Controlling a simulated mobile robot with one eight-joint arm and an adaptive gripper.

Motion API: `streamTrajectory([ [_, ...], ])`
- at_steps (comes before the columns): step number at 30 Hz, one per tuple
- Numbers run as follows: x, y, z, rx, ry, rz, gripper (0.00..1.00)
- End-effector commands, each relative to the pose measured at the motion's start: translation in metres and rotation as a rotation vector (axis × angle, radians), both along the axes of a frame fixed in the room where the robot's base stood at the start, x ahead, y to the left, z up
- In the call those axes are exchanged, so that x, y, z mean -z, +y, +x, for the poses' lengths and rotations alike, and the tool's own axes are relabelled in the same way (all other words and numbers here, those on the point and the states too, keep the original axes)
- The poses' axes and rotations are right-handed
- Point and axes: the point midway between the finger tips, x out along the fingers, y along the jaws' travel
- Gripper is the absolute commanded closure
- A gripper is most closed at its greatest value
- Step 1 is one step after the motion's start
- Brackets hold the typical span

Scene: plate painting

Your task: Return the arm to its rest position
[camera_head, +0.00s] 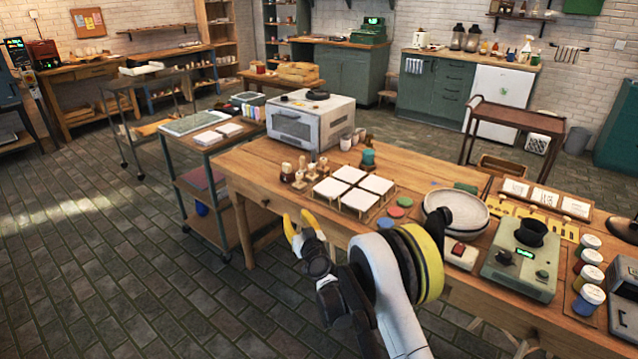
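My gripper (299,224) has yellow fingertips and is in front of the near edge of the wooden workbench (262,160), over the floor side. Its two fingers stand apart with nothing seen between them. My arm comes up from the bottom of the view, with a wide yellow and black ring around one joint. The arm covers part of the bench's front edge.
A cart (207,136) stands left. The stone floor (110,255) at left is clear.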

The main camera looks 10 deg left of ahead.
Motion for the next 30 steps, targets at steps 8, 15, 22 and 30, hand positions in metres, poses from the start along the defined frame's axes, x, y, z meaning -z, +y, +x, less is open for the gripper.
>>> streamTrajectory([
  [8, -0.073, -0.031, 0.002, -0.016, 0.051, -0.029, 0.69],
  [15, -0.169, -0.100, -0.034, -0.022, 0.183, -0.089, 0.69],
  [22, -0.222, -0.180, -0.107, 0.024, 0.343, -0.150, 0.69],
  [30, -0.234, -0.279, -0.228, 0.149, 0.558, -0.212, 0.69],
])
